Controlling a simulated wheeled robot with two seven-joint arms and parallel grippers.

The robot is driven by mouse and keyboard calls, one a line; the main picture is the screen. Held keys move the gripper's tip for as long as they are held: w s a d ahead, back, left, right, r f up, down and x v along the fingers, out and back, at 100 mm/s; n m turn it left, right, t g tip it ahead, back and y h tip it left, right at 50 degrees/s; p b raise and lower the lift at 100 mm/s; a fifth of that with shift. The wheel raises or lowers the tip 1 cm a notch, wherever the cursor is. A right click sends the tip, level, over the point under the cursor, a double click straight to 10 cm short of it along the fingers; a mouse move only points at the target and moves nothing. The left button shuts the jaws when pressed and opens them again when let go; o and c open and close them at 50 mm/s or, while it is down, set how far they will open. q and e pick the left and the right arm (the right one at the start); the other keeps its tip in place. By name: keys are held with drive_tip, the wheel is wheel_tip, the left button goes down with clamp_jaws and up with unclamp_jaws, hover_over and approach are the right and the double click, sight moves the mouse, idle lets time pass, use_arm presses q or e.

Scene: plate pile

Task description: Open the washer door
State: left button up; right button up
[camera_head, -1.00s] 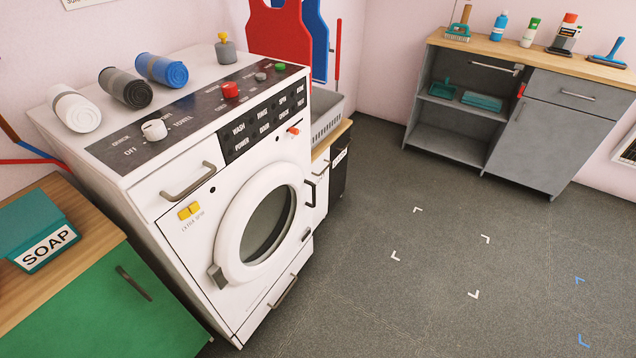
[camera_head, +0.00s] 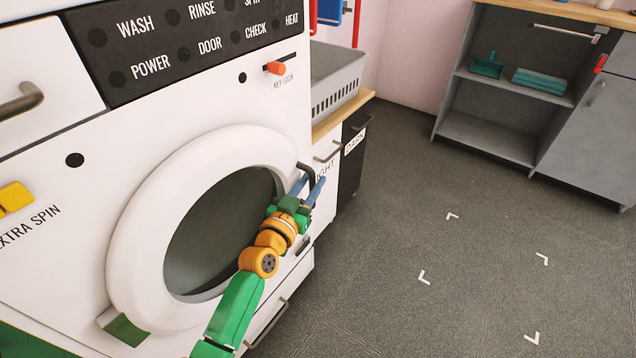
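The white washer (camera_head: 60,110) fills the left of the view. Its round door (camera_head: 150,215) has a white ring and a dark glass, and looks closed. A dark bent handle (camera_head: 304,168) stands out at the door's right edge. My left gripper (camera_head: 309,188) is at this handle, its two blue fingers apart, one on each side of the handle's lower part. Whether they touch it I cannot tell. My green and orange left arm crosses the lower right of the door and hides part of its rim. My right gripper is not in view.
An orange key lock knob (camera_head: 276,68) sits above the door. A grey basket (camera_head: 335,85) and a cabinet with a panel marked DARK (camera_head: 352,150) stand just right of the washer. A grey shelf unit (camera_head: 500,130) is at the back right. The floor (camera_head: 420,230) between is clear.

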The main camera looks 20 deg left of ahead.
use_arm(q)
drive_tip(key=w, duration=0.2)
drive_tip(key=shift+w+d+f+b, duration=0.15)
drive_tip(key=shift+w+d+b, duration=0.05)
drive_tip(key=shift+w+b, duration=0.15)
drive_tip(key=shift+w+d, duration=0.1)
drive_tip(key=shift+w, duration=0.4)
clamp_jaws()
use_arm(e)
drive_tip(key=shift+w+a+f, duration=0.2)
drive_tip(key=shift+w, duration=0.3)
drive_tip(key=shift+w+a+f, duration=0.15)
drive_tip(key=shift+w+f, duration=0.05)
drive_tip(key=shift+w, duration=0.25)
